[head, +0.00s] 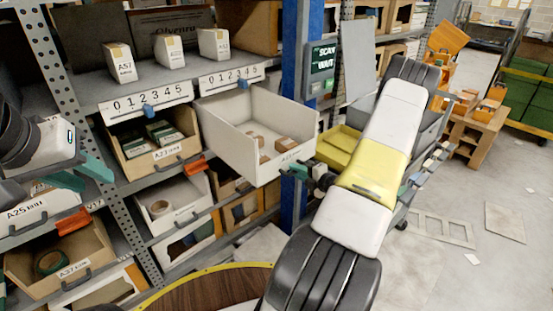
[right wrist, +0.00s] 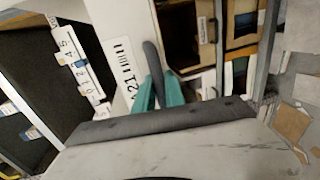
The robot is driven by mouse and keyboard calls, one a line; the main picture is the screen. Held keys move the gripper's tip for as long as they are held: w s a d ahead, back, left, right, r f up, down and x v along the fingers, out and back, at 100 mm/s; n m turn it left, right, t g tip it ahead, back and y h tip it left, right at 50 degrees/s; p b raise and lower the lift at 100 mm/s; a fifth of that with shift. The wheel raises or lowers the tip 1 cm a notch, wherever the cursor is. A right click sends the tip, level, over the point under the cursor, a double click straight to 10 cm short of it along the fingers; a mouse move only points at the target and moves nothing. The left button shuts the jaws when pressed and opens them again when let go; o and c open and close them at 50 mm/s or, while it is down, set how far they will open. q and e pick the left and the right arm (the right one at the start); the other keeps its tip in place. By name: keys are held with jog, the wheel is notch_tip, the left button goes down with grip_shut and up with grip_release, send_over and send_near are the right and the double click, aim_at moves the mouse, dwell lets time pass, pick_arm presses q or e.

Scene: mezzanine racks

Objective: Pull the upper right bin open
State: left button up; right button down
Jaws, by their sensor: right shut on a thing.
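The upper right bin (head: 224,134) is a white open-topped bin, pulled well out of its shelf slot and roughly level. A few small brown items (head: 282,143) lie inside. Its front carries a label that seems to read A21 (right wrist: 127,78) in the right wrist view. My right gripper (head: 300,172) is at the bin's front and shut on its dark handle (right wrist: 151,58), which shows between the teal fingers (right wrist: 160,92). My left gripper (head: 90,178) is at the left, its teal fingers apart and empty, in front of the left-hand bins.
A blue post (head: 297,205) stands just beside the pulled bin. A yellow bin (head: 338,146) lies behind my right arm. Open floor is at right.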

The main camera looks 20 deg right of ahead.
jog(key=c, duration=1.4)
grip_release()
jog(key=shift+s, duration=0.1)
jog(key=v, duration=0.7)
jog(key=shift+s, duration=0.3)
jog(key=shift+d, duration=0.1)
